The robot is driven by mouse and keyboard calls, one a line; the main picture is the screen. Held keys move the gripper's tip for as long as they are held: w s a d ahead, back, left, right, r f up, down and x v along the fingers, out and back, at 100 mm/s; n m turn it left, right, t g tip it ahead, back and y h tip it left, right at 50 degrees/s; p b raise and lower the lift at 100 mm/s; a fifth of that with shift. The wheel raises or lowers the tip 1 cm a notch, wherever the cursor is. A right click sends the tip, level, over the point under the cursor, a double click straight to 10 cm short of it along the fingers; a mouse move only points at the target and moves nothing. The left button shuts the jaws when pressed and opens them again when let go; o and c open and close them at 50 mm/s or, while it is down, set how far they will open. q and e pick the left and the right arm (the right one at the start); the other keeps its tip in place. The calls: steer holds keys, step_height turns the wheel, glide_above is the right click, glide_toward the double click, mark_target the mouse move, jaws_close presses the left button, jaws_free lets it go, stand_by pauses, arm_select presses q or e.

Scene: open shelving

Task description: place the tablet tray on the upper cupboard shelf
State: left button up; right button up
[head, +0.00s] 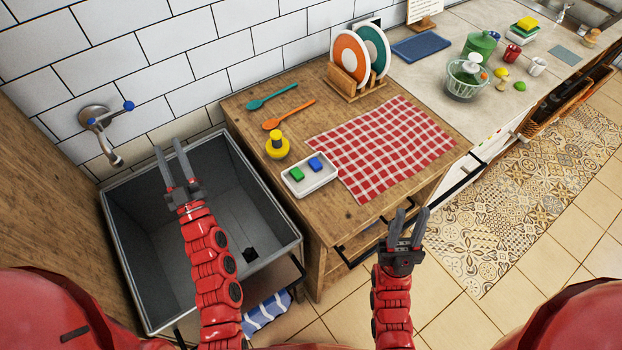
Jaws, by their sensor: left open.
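The tablet tray (313,186) is a small white tray near the front left edge of the wooden counter. A green tablet (297,174) and a blue tablet (315,164) lie in it. My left gripper (171,160) is open and empty over the grey sink, well to the left of the tray. My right gripper (409,217) is open and empty, in front of the counter and to the right of the tray. Neither gripper touches the tray. No upper cupboard shelf can be made out in this view.
A yellow bottle (277,145) stands just behind the tray, and a checked cloth (385,150) lies to its right. A plate rack (357,86) stands at the back. The grey sink (256,168) is left of the counter. A wooden panel (40,190) rises at far left.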

arm_select(q)
steer(key=w+a+f+g+h+b, duration=0.2)
steer(key=w+f+h, duration=0.25)
steer(key=f, duration=0.25)
steer(key=m+g+h+b, duration=0.6)
steer(key=m+g+h, duration=0.5)
steer(key=m+h, duration=0.75)
glide_toward(318, 183)
steer(key=b+x, duration=0.3)
steer(key=x, duration=0.1)
steer(key=shift+w+d, duration=0.1)
steer(key=shift+d, duration=0.05)
steer(key=shift+p+x, duration=0.4)
steer(key=shift+x, duration=0.65)
steer(key=p+x, duration=0.1)
steer(key=x, duration=0.3)
jaws_close()
